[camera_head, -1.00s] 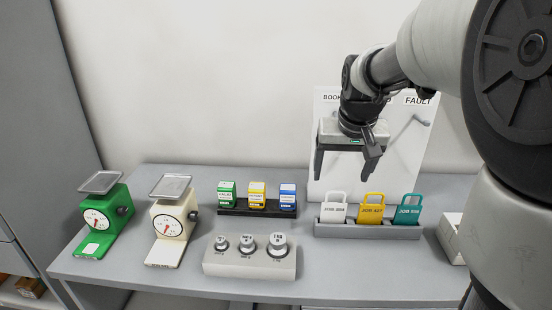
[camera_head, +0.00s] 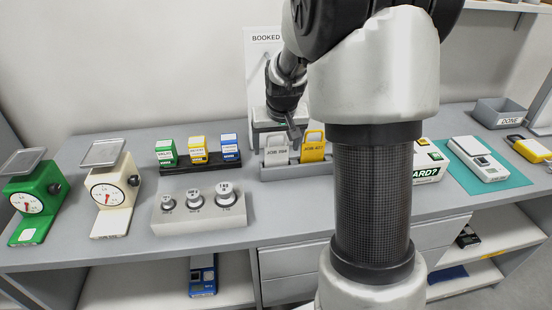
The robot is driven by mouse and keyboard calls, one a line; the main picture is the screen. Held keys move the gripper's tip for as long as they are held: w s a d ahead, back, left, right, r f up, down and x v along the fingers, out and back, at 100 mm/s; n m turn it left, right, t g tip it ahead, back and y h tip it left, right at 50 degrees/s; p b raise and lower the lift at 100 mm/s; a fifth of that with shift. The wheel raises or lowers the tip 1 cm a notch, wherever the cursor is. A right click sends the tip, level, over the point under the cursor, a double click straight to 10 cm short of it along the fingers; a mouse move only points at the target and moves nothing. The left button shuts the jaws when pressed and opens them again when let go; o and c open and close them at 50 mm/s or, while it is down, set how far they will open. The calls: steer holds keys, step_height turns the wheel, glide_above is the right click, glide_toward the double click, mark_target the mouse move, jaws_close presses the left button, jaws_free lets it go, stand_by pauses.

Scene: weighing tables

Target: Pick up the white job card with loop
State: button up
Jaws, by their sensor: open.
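The white job card with its loop (camera_head: 276,156) stands upright in the left slot of a grey card rack (camera_head: 282,174). My gripper (camera_head: 276,143) is open, pointing down, with its fingers to the left and right of the loop's top. I cannot tell whether it touches the card or how its depth compares with the loop. A yellow job card (camera_head: 314,150) stands just right of the white one, close to the right finger. My arm hides the rest of the rack.
A board (camera_head: 258,75) stands behind the rack. Small green, yellow and blue boxes (camera_head: 198,150) and a block of weights (camera_head: 198,215) sit left of it. Two scales (camera_head: 110,195) stand at the far left. A teal mat (camera_head: 508,180) and a DONE tray (camera_head: 495,125) lie right.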

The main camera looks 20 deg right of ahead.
steer(key=shift+w+f, duration=0.15)
steer(key=shift+f, duration=0.25)
steer(key=shift+c, duration=0.3)
steer(key=c, duration=1.1)
steer(key=shift+r, duration=0.15)
